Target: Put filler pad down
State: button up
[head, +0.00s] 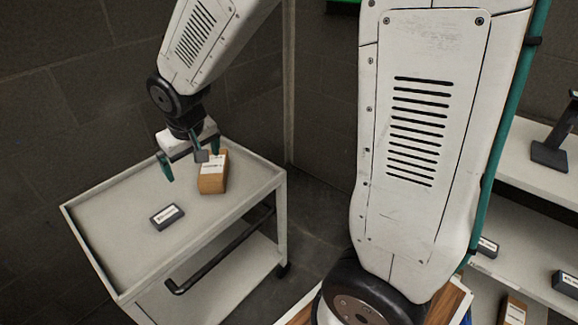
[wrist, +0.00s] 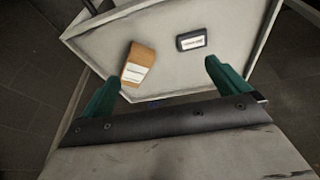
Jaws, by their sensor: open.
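My gripper (head: 190,164) is open above the grey trolley (head: 105,215), with its green fingers spread. In the wrist view nothing sits between the fingertips (wrist: 162,74). A dark grey pad with a white label (head: 167,216) lies flat on the trolley top, apart from the gripper; it also shows in the wrist view (wrist: 192,39). A tan block with a white label (head: 212,181) stands on the top near the right finger and shows in the wrist view (wrist: 138,65). The labels are too small to read, so I cannot tell which is the filler pad.
The trolley top has a raised rim and free room at left and front. A dark handle bar (head: 215,255) runs along its side. At the right, shelves (head: 520,178) hold a dark stand (head: 550,150) and dark labelled boxes (head: 568,283). A wall stands behind.

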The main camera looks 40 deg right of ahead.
jog(key=s+d+r, duration=0.2)
jog(key=s+r, duration=0.1)
jog(key=s, duration=0.6)
jog(key=s+d+r+g, duration=0.1)
jog(key=s+r, duration=0.3)
jog(key=s, duration=0.4)
jog(key=s+d+r+g, duration=0.1)
jog(key=s+d+r, duration=0.2)
jog(key=s, duration=0.6)
jog(key=shift+s+r+m, duration=0.3)
jog(key=shift+s+m, duration=0.05)
jog(key=shift+m, duration=0.05)
jog(key=shift+d, duration=0.1)
